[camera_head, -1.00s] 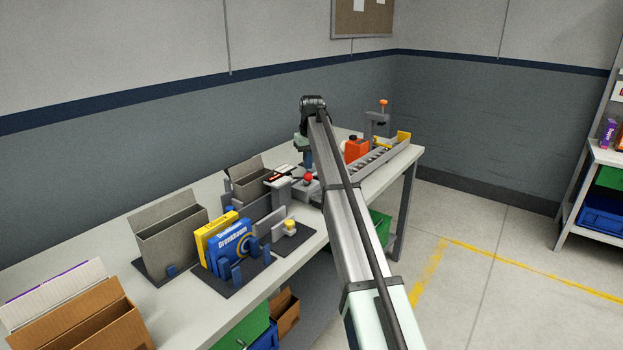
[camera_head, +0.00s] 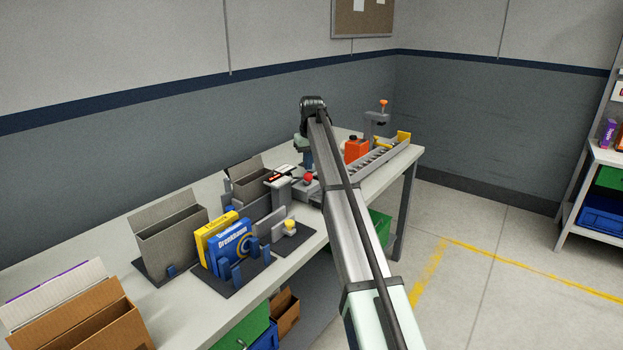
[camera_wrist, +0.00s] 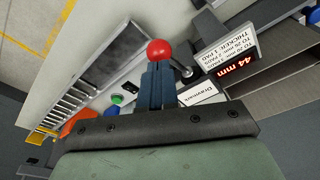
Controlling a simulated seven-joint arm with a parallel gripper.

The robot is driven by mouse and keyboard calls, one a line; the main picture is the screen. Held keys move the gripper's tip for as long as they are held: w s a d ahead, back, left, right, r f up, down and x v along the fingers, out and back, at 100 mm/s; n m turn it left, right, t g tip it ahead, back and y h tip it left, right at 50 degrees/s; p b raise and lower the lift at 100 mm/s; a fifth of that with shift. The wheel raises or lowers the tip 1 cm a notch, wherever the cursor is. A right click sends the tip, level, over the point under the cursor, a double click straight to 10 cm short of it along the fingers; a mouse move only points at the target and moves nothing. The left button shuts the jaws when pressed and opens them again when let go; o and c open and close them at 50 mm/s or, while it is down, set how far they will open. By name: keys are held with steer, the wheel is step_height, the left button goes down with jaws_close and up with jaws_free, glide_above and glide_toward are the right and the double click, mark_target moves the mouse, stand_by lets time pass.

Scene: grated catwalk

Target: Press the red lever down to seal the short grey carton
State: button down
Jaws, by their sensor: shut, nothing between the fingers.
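The red lever shows as a red ball knob (camera_head: 309,177) beside the grey station on the bench. In the wrist view the knob (camera_wrist: 160,50) sits just beyond the tips of my gripper (camera_wrist: 158,72), whose blue-grey fingers are together and empty. Whether they touch it is unclear. In the head view my gripper (camera_head: 308,162) is just above the knob, partly hidden by my arm.
A 44 mm display (camera_wrist: 232,68) stands beside the lever. A larger grey carton (camera_head: 172,238), yellow and blue boxes (camera_head: 232,248) and a brown carton (camera_head: 85,322) stand nearer. The floor at right is open.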

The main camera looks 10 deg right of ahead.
mark_target(309, 174)
steer(key=shift+f, duration=0.25)
steer(key=shift+f, duration=3.35)
step_height(309, 174, up, 13)
stand_by(1.8)
